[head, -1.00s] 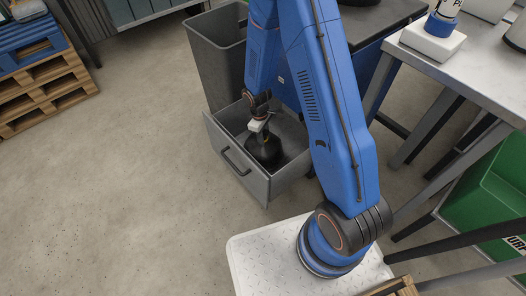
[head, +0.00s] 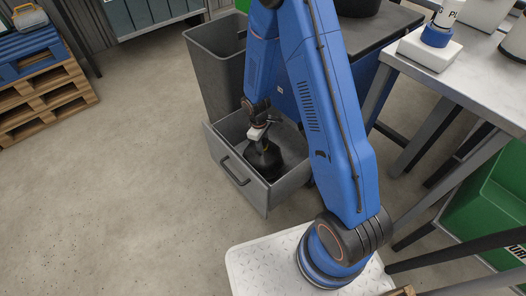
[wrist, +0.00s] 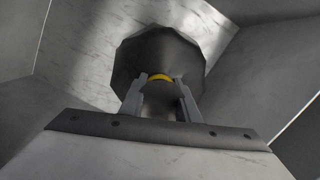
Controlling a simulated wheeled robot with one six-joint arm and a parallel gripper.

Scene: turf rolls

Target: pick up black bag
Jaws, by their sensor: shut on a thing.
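The black bag (head: 264,160) sits inside an open grey drawer (head: 238,187). It is dark, with a wide faceted body in the wrist view (wrist: 155,50) and a yellow band near its neck. My gripper (head: 261,140) reaches down into the drawer from above. In the wrist view its two fingers (wrist: 162,84) are shut on the bag's neck, one on each side, just by the yellow band. The bag's underside is hidden, so I cannot tell whether it touches the drawer floor.
The drawer walls stand close around the bag. A tall grey bin (head: 217,65) is just behind the drawer. A metal table (head: 480,80) stands at the right, above a green crate (head: 497,205). Wooden pallets (head: 45,95) are at far left. The floor left of the drawer is clear.

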